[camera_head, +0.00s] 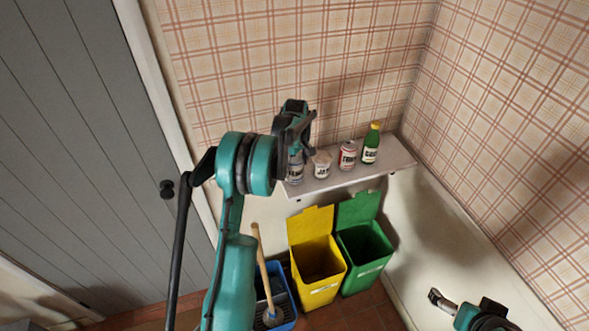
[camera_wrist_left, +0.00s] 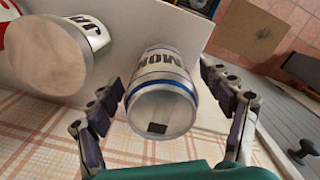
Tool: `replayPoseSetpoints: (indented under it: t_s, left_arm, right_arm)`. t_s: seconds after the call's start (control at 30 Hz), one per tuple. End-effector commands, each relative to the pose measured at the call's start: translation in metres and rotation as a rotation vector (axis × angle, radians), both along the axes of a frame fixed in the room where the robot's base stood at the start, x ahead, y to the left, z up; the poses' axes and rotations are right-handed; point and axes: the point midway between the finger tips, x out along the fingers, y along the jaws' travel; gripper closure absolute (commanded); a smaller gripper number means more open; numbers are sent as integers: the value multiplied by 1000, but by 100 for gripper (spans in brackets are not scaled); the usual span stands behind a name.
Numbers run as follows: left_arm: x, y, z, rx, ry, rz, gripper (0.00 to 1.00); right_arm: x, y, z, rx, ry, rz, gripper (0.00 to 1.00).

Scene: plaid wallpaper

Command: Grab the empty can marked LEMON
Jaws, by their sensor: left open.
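The LEMON can (camera_wrist_left: 162,85) is silver with blue bands and shows the letters "MON" in the left wrist view. It stands on the shelf (camera_head: 335,181), at its left end in the head view (camera_head: 296,172), partly hidden by my left gripper. My left gripper (camera_head: 303,140) is open, and in the wrist view its fingers (camera_wrist_left: 162,92) are on either side of the can, with gaps visible. A dark square mark shows on the can's near end. My right gripper (camera_head: 438,298) is partly in view at the bottom right, its jaws unclear.
A white jar (camera_head: 321,166) stands close beside the can, then a red-and-white can (camera_head: 347,156) and a green bottle (camera_head: 370,148). Below are a yellow bin (camera_head: 318,263), a green bin (camera_head: 364,250) and a blue crate (camera_head: 283,312). A plaid wall backs the shelf.

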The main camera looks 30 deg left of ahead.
Motion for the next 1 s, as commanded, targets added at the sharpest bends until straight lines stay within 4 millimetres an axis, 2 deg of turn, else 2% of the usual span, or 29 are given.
replayPoseSetpoints:
  t_s: [0.13, 0.4, 0.57, 0.87, 1.0]
  left_arm:
    - [0, 0, -17, 0, 0, -1, 20]
    - [0, 0, -20, 0, 0, -1, 20]
    - [0, 0, -20, 0, 0, -1, 62]
    - [0, 0, -20, 0, 0, -1, 64]
    - [0, 0, -11, 0, 0, -1, 64]
  right_arm:
    - [0, 0, 0, 0, 0, 0, 0]
    - [0, 0, 0, 0, 0, 0, 0]
    - [0, 0, 0, 0, 0, 0, 0]
    - [0, 0, 0, 0, 0, 0, 0]
    - [0, 0, 0, 0, 0, 0, 0]
